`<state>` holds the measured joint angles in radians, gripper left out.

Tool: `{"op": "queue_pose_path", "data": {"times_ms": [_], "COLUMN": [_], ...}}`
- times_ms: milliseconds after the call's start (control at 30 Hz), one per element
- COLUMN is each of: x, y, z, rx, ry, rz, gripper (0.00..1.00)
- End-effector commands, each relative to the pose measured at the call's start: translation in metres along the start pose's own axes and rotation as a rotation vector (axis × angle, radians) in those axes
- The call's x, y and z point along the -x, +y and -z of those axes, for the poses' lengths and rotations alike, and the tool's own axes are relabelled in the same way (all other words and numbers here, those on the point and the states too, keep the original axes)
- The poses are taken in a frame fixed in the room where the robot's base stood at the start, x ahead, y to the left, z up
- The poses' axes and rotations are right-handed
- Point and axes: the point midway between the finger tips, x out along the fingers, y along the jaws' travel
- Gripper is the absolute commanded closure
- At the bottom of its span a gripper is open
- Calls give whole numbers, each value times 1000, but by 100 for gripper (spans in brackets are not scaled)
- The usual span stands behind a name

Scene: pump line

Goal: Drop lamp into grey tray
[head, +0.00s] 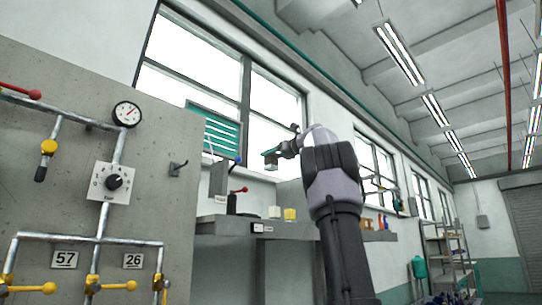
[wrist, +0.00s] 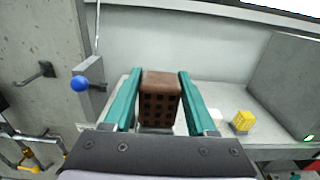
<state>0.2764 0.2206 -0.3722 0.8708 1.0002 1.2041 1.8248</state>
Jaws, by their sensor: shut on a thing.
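My gripper (wrist: 160,76) has two teal fingers, one on each side of a brown block (wrist: 159,102) with a grid of dark holes in its face. The gripper is shut on this block. In the head view my gripper (head: 271,157) is raised in front of the window, above the grey shelf, and the block is only a small dark patch there. I cannot tell whether the block is the lamp. I cannot make out a grey tray for certain in either view.
The grey shelf (head: 262,236) bears a yellow cube (head: 290,214), also in the wrist view (wrist: 242,121), and a white piece (head: 274,212). A red-handled lever (head: 237,191) and a blue-knobbed lever (wrist: 81,84) stand left. A grey panel (wrist: 292,85) rises right. Pipes (head: 118,145) run far left.

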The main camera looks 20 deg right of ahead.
Motion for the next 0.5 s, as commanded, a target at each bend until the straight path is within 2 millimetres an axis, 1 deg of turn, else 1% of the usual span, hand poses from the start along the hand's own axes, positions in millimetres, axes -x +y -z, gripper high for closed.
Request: {"op": "queue_pose_path", "data": {"times_ms": [333,500], "x": [-2,-3], "y": [7,12], "z": [26,54], "rx": [-2,-3], "ry": [1,2], "rz": [7,19], "gripper": [100,100]}}
